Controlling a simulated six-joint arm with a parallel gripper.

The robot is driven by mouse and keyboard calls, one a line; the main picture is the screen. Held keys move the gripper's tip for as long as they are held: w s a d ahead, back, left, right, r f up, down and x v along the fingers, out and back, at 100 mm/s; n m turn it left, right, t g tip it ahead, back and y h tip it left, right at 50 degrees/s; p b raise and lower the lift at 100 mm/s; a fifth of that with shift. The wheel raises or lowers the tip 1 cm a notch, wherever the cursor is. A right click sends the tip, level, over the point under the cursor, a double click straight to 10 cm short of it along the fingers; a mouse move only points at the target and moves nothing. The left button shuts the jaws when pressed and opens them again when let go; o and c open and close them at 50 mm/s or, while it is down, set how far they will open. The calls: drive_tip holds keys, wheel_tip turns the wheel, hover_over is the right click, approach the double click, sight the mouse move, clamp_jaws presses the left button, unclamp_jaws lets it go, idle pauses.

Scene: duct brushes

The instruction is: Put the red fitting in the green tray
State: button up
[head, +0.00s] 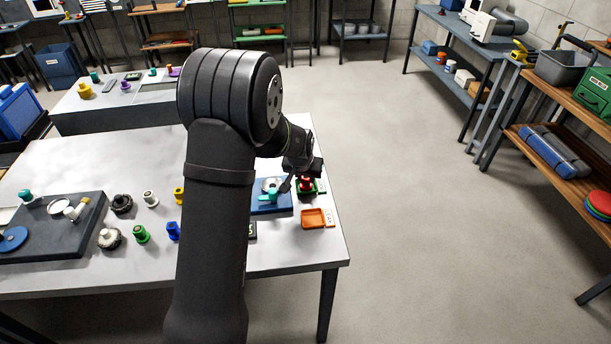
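The red fitting (306,186) is at the right end of the table, just below my gripper (302,177). It shows against the small green tray (321,187); I cannot tell whether it rests on the tray's floor or hangs a little above it. My gripper points down over the tray. Its fingers are small and dark here, so I cannot tell whether they are shut on the red fitting or open around it. Part of the tray is hidden by the gripper and the fitting.
An orange tray (313,219) sits in front of the green one, near the table's right edge. A blue board (283,207) with a teal fitting (269,196) lies just left. Several coloured fittings and brushes stand left of my arm, beside a dark board (70,247).

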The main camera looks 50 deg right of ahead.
sight(306, 178)
drive_tip(key=o, duration=0.3)
drive_tip(key=v, duration=1.2)
drive_tip(key=shift+r, duration=0.2)
drive_tip(key=shift+f, duration=0.1)
drive_tip(key=x, duration=1.2)
drive_tip(key=shift+f, duration=0.1)
wheel_tip(306, 178, up, 2)
drive_tip(key=shift+r, duration=0.8)
